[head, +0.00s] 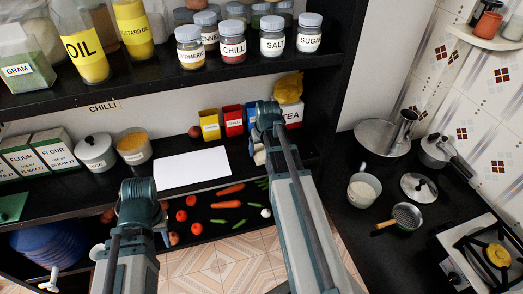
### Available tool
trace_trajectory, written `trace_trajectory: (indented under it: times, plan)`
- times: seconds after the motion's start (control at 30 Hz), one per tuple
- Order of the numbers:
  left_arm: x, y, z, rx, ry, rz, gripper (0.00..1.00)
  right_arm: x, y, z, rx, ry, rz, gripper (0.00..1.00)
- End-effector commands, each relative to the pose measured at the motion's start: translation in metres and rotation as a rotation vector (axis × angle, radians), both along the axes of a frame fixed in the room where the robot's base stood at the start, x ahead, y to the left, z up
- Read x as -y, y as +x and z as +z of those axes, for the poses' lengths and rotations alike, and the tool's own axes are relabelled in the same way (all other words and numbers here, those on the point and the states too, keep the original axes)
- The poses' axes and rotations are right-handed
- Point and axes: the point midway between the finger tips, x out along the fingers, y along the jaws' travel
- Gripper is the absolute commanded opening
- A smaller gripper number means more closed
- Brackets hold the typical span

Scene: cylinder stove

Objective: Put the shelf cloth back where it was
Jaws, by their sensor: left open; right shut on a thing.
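A crumpled yellow cloth (287,87) shows at the top of the white TEA box, at the right end of the lower shelf. My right gripper (268,110) is beside the cloth and shut on it, though its own wrist hides most of the contact. I cannot tell whether the cloth also rests on the box. My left gripper (140,205) is open, low in front of the shelf, with its fingertips mostly hidden. A flat white sheet (190,167) lies on the shelf between the two grippers.
The TEA box (289,114) stands by small yellow, red and blue boxes. Labelled jars (232,42) line the upper shelf. Two pots (96,152) and flour boxes are at left. Vegetables (230,205) lie below. The right counter holds pans (406,216) and a stove (490,255).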

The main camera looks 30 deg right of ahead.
Motion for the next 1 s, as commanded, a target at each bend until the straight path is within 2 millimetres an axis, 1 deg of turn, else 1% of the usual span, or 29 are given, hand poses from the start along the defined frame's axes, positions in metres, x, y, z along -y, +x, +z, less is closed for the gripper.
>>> trace_trajectory:
  times: [0.07, 0.1, 0.17, 0.2, 0.47, 0.63, 0.77, 1.0]
  plan:
    - [0.0, 0.0, -0.004, 0.0, 0.0, 0.0, 0.4, 0.0, 0.0, -0.004, 0.0, 0.0, 0.0, 0.36]
    - [0.0, 0.0, -0.003, 0.0, 0.0, 0.0, 0.4, 0.0, 0.0, -0.003, 0.0, 0.0, 0.0, 0.86]
    - [0.0, 0.0, -0.003, 0.0, 0.0, 0.0, 0.4, 0.0, 0.0, -0.002, 0.0, 0.0, 0.0, 0.96]
    - [0.0, 0.0, -0.003, 0.0, 0.0, 0.0, 0.4, 0.0, 0.0, -0.002, 0.0, 0.0, 0.0, 1.0]
    - [0.0, 0.0, -0.002, 0.0, 0.0, 0.0, 0.4, 0.0, 0.0, -0.002, 0.0, 0.0, 0.0, 1.0]
    - [0.0, 0.0, 0.006, 0.0, 0.0, 0.0, 0.4, 0.0, -0.001, 0.006, 0.0, 0.0, 0.0, 1.0]
    - [0.0, 0.0, 0.019, 0.0, 0.0, 0.0, 0.4, -0.001, -0.004, 0.019, 0.0, 0.0, 0.0, 1.0]
    - [0.0, 0.0, 0.051, 0.0, -0.001, 0.005, 0.4, -0.003, -0.012, 0.051, 0.0, 0.0, 0.0, 1.0]
